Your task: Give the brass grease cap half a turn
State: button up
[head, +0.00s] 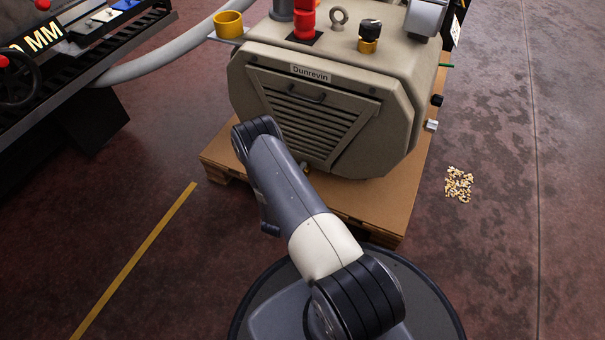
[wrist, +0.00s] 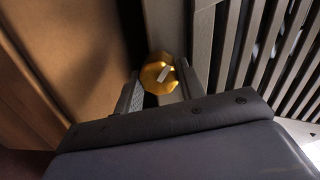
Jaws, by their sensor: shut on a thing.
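The mark slants from lower left to upper right. My gripper (wrist: 159,87) has one finger on each side of the cap and is shut on it. The cap sits low by the machine's slatted grille (wrist: 266,55). In the head view a small brass bit (head: 305,168) shows at the machine's lower front edge, probably the cap. My arm hides the gripper there.
The beige machine (head: 345,95) stands on a cardboard-topped pallet (head: 375,212). A yellow cup (head: 228,24) and a black-topped brass fitting (head: 369,38) are on or beside its top. A dark bench (head: 75,60) is at the left. Loose bits (head: 459,184) lie on open floor at the right.

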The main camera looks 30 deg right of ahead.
jog(key=m, duration=0.5)
jog(key=shift+s+f, duration=0.1)
jog(key=m, duration=0.5)
jog(key=shift+t, duration=0.3)
jog(key=shift+m, duration=0.5)
jog(key=o, duration=1)
jog(key=p+v, duration=0.3)
jog(key=v, duration=0.7)
jog(key=shift+s+a, duration=0.2)
jog(key=shift+a, duration=0.15)
